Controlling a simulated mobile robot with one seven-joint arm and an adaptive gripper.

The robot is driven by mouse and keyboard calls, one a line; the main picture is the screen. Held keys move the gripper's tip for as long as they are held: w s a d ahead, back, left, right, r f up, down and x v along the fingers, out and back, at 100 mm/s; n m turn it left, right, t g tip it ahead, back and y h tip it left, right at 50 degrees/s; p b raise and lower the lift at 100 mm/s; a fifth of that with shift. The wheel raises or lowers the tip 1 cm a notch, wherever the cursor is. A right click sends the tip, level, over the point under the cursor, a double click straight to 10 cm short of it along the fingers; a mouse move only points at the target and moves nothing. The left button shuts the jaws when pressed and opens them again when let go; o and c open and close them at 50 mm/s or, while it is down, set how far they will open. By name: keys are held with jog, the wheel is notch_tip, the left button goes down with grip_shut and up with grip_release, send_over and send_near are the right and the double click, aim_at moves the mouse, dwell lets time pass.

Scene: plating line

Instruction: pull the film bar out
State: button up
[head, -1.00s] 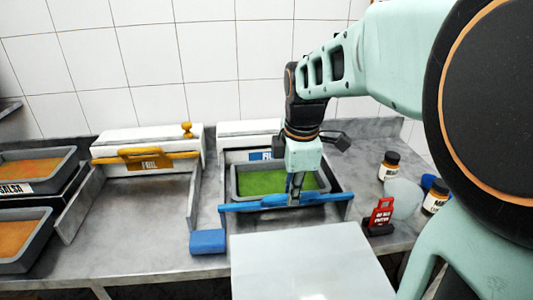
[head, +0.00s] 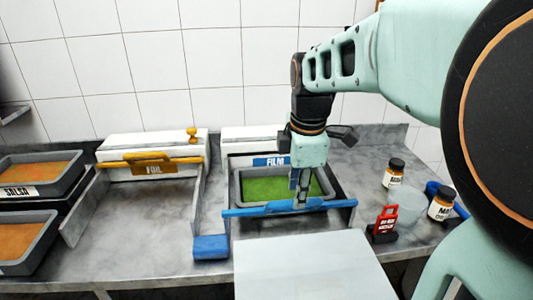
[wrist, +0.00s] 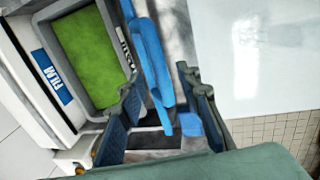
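The blue film bar (head: 250,210) lies across the front of the film station, before a grey tray (head: 238,188) of green food. Its long blue length also shows in the wrist view (wrist: 148,50). My gripper (head: 299,200) points down at the bar, right of its middle. In the wrist view my gripper (wrist: 160,80) has its two fingers apart, with the bar between them, nearer the left finger. A gap shows between the bar and the right finger. The white film box (head: 238,140) with its blue FILM label (head: 271,161) stands behind the tray.
A foil station with a yellow bar (head: 125,165) stands left. A blue block (head: 210,247) sits at the front edge. Grey trays of orange food (head: 30,230) are far left. Jars (head: 394,172) and a red sign (head: 385,219) stand right. A pale panel (head: 310,265) is in front.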

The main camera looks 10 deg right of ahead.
notch_tip(320, 180, up, 7)
jog(key=shift+r, duration=0.2)
jog(key=shift+d, duration=0.1)
